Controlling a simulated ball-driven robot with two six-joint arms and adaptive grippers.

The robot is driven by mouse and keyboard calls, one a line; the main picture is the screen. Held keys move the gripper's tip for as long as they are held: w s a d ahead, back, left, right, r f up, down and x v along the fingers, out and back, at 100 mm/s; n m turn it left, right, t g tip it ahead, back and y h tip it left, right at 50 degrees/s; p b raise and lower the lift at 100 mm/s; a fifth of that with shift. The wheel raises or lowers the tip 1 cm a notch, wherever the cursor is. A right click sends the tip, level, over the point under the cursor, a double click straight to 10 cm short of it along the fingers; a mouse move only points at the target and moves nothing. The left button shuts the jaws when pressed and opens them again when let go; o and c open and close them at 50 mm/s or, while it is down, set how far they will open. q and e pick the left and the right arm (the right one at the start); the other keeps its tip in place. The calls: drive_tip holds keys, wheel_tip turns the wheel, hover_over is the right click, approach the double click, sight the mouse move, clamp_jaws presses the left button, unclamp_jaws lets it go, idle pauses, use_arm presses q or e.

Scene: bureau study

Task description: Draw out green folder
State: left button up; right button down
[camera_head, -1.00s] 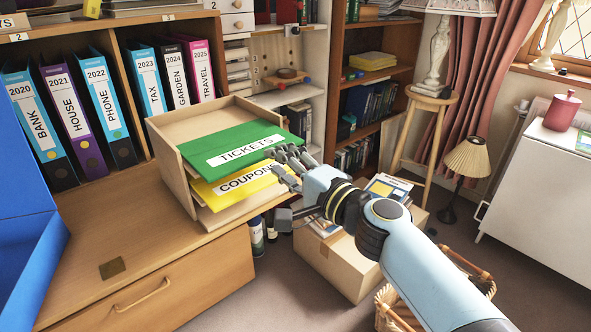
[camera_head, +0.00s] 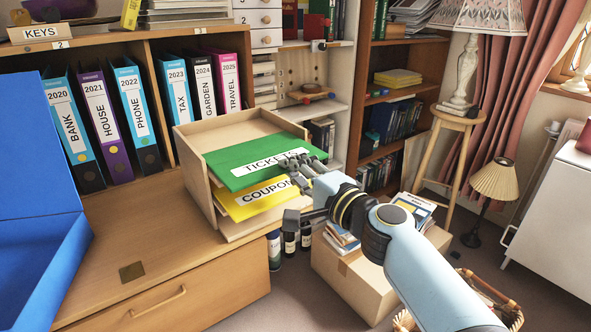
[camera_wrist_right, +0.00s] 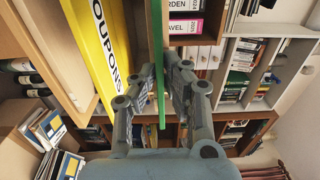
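The green folder (camera_head: 225,158), labelled TICKETS, lies flat in the upper level of a wooden letter tray (camera_head: 196,172) on the bureau top. A yellow folder (camera_head: 240,207), labelled COUPONS, lies below it. My right gripper (camera_head: 290,170) is at the green folder's front edge, over the end of its label. In the right wrist view the green folder (camera_wrist_right: 161,70) shows as a thin edge between the two fingers of my right gripper (camera_wrist_right: 160,75). The fingers stand apart on either side of it; I see no clear grip. My left gripper is not in view.
A blue open box (camera_head: 40,230) stands at the left. Labelled binders (camera_head: 135,105) fill the shelf behind. A cardboard box (camera_head: 350,280) with books on it stands on the floor below my right arm. A wicker basket (camera_head: 490,290) is at the lower right.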

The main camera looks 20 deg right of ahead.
drive_tip(key=shift+r, duration=0.2)
idle(0.6)
drive_tip(key=v, duration=0.6)
drive_tip(key=shift+r, duration=0.15)
idle(0.5)
